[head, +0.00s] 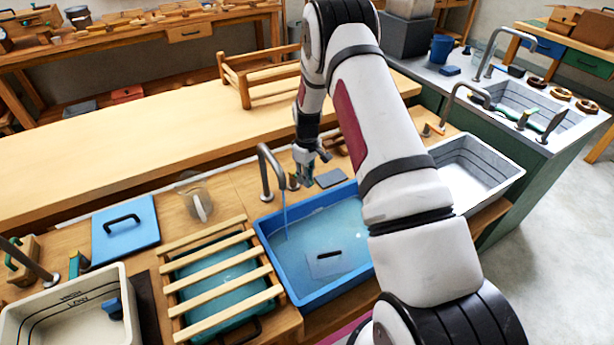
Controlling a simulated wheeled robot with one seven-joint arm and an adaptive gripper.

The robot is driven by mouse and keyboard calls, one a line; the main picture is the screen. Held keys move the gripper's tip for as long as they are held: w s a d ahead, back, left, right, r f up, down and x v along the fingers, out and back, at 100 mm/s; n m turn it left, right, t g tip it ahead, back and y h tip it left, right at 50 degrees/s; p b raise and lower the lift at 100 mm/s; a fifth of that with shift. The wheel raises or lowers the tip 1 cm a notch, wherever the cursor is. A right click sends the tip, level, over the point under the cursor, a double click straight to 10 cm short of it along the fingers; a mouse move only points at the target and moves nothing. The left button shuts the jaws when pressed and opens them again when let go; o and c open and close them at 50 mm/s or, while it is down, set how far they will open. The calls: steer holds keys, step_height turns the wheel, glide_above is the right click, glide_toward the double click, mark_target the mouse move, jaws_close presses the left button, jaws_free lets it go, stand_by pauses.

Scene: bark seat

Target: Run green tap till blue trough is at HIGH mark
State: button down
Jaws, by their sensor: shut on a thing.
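The blue trough (267,245) stands right of centre with water in it. A grey plate with a dark slot (326,262) shows in the water. No HIGH mark can be read on this trough; my arm covers its right side. A grey curved tap (266,165) stands at its back left corner, and a thin stream of water (285,215) falls from its spout into the trough. My gripper (306,180) points down beside the base of this tap, shut on what appears to be its handle. The handle is mostly hidden, so its colour is unclear.
Left of the trough are a slatted wooden rack (215,262) over teal water, a blue lid (125,228) and a clear jug (196,200). A white trough with HIGH and LOW lines (40,322) is at lower left. A pale basin (478,160) is at right.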

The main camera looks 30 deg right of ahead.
steer(key=m, duration=0.1)
steer(key=a+m+b, duration=0.1)
steer(key=m, duration=0.1)
steer(key=a+m, duration=0.1)
steer(key=shift+s+a+m+b, duration=0.2)
steer(key=shift+s+m+b, duration=0.1)
steer(key=shift+b, duration=0.1)
steer(key=c, duration=1.5)
jaws_free()
step_height(320, 180, up, 12)
